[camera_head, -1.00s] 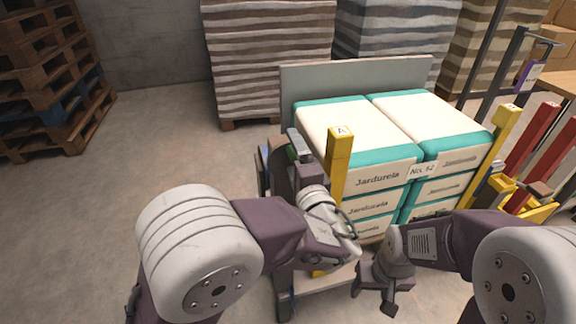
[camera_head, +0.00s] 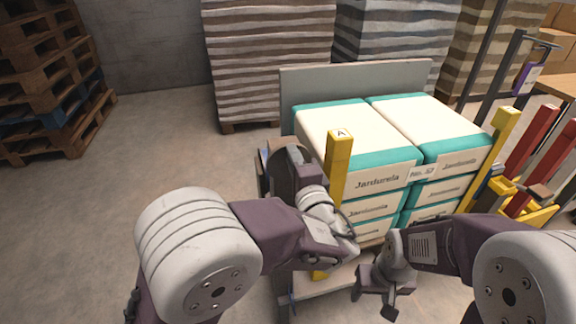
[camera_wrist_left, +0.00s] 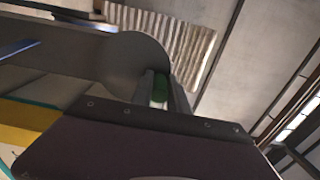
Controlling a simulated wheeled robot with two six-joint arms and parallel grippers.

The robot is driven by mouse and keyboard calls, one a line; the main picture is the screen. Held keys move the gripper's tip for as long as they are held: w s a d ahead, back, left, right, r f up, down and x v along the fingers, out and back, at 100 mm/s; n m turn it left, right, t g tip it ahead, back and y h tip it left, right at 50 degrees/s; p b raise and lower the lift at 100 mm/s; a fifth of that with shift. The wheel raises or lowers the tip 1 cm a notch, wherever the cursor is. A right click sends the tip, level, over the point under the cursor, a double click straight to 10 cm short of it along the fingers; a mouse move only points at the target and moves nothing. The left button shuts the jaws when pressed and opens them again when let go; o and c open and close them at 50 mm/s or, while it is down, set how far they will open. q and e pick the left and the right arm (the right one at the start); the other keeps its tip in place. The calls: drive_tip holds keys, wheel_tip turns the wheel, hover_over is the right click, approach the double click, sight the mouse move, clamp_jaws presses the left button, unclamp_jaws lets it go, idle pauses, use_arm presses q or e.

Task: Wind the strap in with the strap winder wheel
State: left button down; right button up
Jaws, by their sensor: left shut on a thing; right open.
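My left gripper (camera_wrist_left: 160,88) is shut on a small green grip (camera_wrist_left: 159,94), seen between its fingers in the left wrist view. A grey plate with a rounded end (camera_wrist_left: 125,62) lies right beside the fingers; I cannot tell if it is part of the strap winder wheel. In the head view my left wrist hides the fingers and the grip, left of the yellow post marked A (camera_head: 338,170). My right gripper (camera_head: 385,298) is open and empty in front of the cart. I cannot make out the strap for certain.
White and teal sacks (camera_head: 355,140) are stacked on the cart, before a grey back panel (camera_head: 360,82). A second yellow post (camera_head: 503,130) stands at their right. Red posts (camera_head: 535,140) stand further right. Pallets (camera_head: 45,70) are at the far left; the floor (camera_head: 150,150) between is clear.

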sight(305, 156)
use_arm(q)
drive_tip(key=shift+r, duration=0.25)
drive_tip(key=shift+w+d+f+b, duration=0.2)
drive_tip(key=shift+d+f+b, duration=0.2)
drive_tip(key=shift+d, duration=0.2)
drive_tip(key=shift+w+d, duration=0.15)
drive_tip(key=shift+d, duration=0.2)
drive_tip(key=shift+f, duration=0.1)
drive_tip(key=shift+w+d+f+b, duration=0.25)
drive_tip(key=shift+d+f+b, duration=0.6)
drive_tip(key=shift+d+f, duration=0.1)
